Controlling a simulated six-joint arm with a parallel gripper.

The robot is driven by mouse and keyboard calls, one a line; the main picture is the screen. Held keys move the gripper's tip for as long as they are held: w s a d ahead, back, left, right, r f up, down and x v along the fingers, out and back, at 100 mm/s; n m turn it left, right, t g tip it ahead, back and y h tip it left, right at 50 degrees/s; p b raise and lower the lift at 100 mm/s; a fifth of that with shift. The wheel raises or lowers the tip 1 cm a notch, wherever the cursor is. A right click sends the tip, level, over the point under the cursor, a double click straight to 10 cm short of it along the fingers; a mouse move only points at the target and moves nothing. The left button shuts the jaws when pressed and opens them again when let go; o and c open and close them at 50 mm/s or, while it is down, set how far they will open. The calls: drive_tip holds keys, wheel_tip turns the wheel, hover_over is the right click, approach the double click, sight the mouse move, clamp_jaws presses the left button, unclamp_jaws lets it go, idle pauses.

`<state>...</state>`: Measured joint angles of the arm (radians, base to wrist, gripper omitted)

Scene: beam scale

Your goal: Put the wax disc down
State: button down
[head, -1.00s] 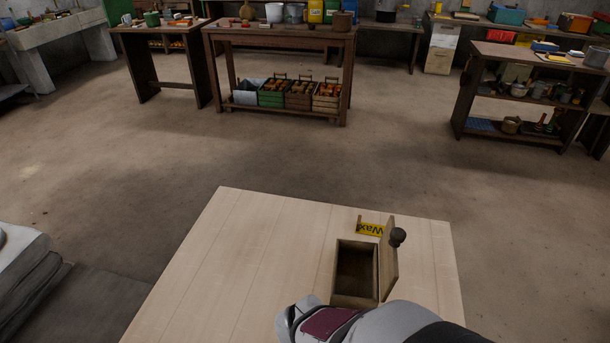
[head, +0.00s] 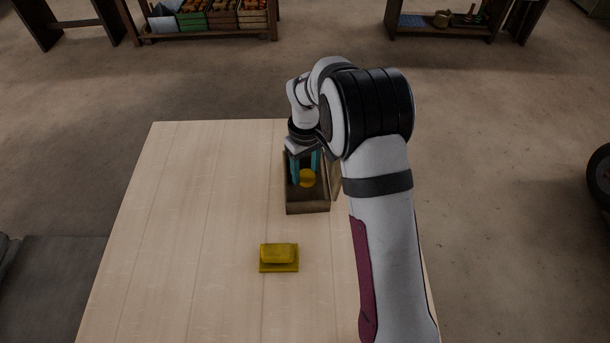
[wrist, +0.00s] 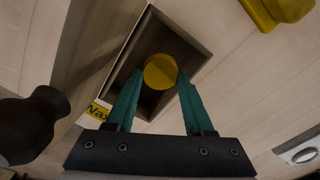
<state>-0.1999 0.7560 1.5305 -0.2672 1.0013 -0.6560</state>
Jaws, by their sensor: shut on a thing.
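The wax disc (head: 307,178) is round and yellow. My gripper (head: 305,175) has teal fingers and is shut on it, pointing down at the open wooden box (head: 308,208). In the wrist view the disc (wrist: 160,71) sits between the fingertips of my gripper (wrist: 158,82), within the outline of the box's opening (wrist: 196,48). How far the disc is above the box floor I cannot tell. A yellow "Wax" label (wrist: 98,110) shows at the box's end.
The open lid (head: 336,180) stands along the box's right side; its dark knob (wrist: 35,122) is near in the wrist view. A yellow block on a flat yellow base (head: 279,257) lies in front of the box. The table's left half (head: 190,210) is clear.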

sight(305, 192)
wheel_tip(305, 192, down, 6)
drive_tip(key=shift+r, duration=0.1)
drive_tip(key=c, duration=0.6)
unclamp_jaws()
drive_tip(key=shift+o, duration=0.2)
